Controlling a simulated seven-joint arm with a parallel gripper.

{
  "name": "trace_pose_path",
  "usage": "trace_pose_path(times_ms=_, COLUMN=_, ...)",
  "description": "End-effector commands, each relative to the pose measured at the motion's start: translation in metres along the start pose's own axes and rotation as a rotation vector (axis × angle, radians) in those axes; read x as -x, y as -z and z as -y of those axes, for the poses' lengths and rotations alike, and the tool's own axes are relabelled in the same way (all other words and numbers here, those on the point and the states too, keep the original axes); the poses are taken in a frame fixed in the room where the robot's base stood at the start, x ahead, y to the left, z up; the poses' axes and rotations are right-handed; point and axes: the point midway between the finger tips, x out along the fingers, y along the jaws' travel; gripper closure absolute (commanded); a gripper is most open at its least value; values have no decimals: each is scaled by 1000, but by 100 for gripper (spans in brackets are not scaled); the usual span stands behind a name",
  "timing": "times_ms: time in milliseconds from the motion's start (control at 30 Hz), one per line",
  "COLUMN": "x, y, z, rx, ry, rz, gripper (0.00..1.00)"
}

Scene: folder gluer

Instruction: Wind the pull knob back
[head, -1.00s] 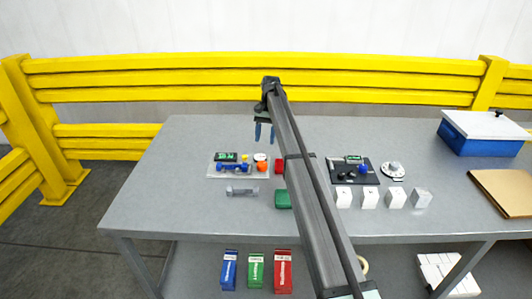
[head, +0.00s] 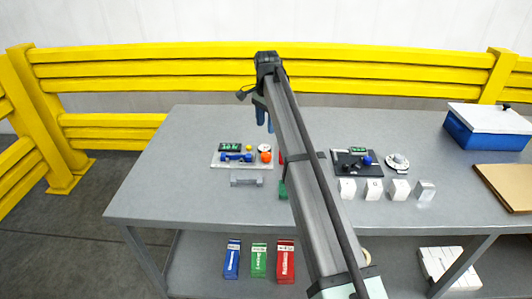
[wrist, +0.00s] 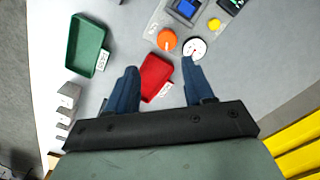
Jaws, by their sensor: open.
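No label shows which part is the pull knob. A pale control panel (head: 226,162) at the table's left carries an orange knob (head: 266,157), a white dial (head: 264,147), a yellow button (head: 249,148) and blue parts (head: 236,157). In the wrist view the orange knob (wrist: 167,39) and white dial (wrist: 194,48) lie just beyond my fingertips. A dark panel (head: 343,170) to the right has a blue knob (head: 367,161) and black knobs. My gripper (head: 265,124) is open and empty above the table, behind the pale panel. Its fingers also show in the wrist view (wrist: 159,65).
A red tray (wrist: 157,76) lies below and between my fingers, with a green tray (wrist: 87,45) beside it. Several white blocks (head: 373,188) line the front of the dark panel. A grey bracket (head: 246,181) lies before the pale panel. A yellow barrier (head: 180,75) runs behind.

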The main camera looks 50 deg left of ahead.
Motion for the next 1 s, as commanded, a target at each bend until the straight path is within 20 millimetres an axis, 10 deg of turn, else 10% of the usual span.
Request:
trace_pose_path(times_ms=467, x=-6, y=6, z=7, rx=-364, ry=36, rz=-25, gripper=48)
trace_pose_path(times_ms=1000, x=-90, y=9, z=9, rx=-361, ry=35, rz=-24, gripper=48)
